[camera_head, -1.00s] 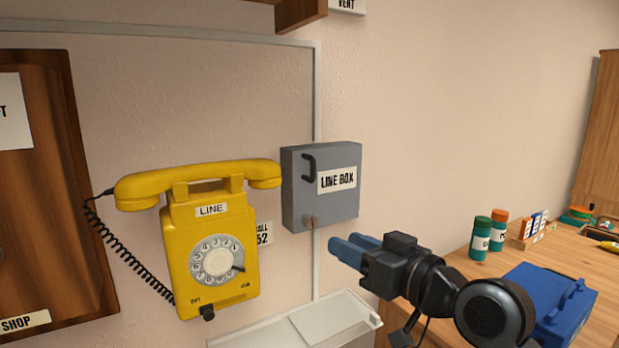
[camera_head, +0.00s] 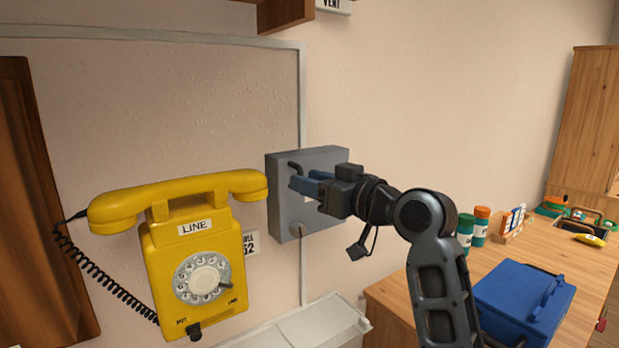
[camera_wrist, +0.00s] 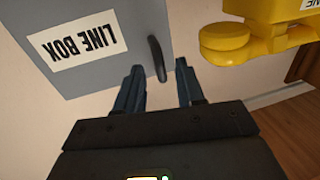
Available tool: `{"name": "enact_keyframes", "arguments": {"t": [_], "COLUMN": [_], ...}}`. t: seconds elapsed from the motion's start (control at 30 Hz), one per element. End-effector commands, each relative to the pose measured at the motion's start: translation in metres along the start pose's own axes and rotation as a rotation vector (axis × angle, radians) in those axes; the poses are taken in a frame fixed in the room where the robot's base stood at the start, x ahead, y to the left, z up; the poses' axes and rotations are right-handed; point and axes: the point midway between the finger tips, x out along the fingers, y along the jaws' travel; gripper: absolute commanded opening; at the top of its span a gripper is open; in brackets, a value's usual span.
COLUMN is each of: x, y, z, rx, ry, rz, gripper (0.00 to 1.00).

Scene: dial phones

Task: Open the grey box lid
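The grey line box (camera_head: 322,162) is mounted on the wall to the right of the yellow phone, and its lid is closed. A dark handle (camera_wrist: 157,58) stands on the lid near one edge, beside the "LINE BOX" label (camera_wrist: 85,40). My gripper (camera_head: 302,184) is in front of the box lid, near the handle. In the wrist view its two blue fingers (camera_wrist: 158,85) are apart, with the end of the handle between or just beyond their tips. I cannot tell whether they touch it. In the head view the gripper hides the label and part of the handle.
The yellow dial phone (camera_head: 195,255) hangs close to the left of the box. A white surface (camera_head: 300,332) lies below. A wooden desk (camera_head: 400,292) at the right holds a blue case (camera_head: 515,300) and several small containers. A wooden shelf (camera_head: 285,12) is above.

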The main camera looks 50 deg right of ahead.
Motion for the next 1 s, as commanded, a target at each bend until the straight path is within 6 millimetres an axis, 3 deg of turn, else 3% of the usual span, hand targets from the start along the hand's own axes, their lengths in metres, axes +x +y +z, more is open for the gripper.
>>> {"name": "enact_keyframes", "arguments": {"t": [0.37, 0.77, 1.0], "x": [0.007, 0.0068, 0.0067], "y": [-0.0001, -0.0001, -0.0001], "z": [0.0008, 0.0008, 0.0007], "rx": [0.0, 0.0, 0.0], "ry": [-0.001, -0.001, -0.001], "rz": [0.001, 0.001, 0.001], "gripper": [0.38, 0.0, 0.0]}}
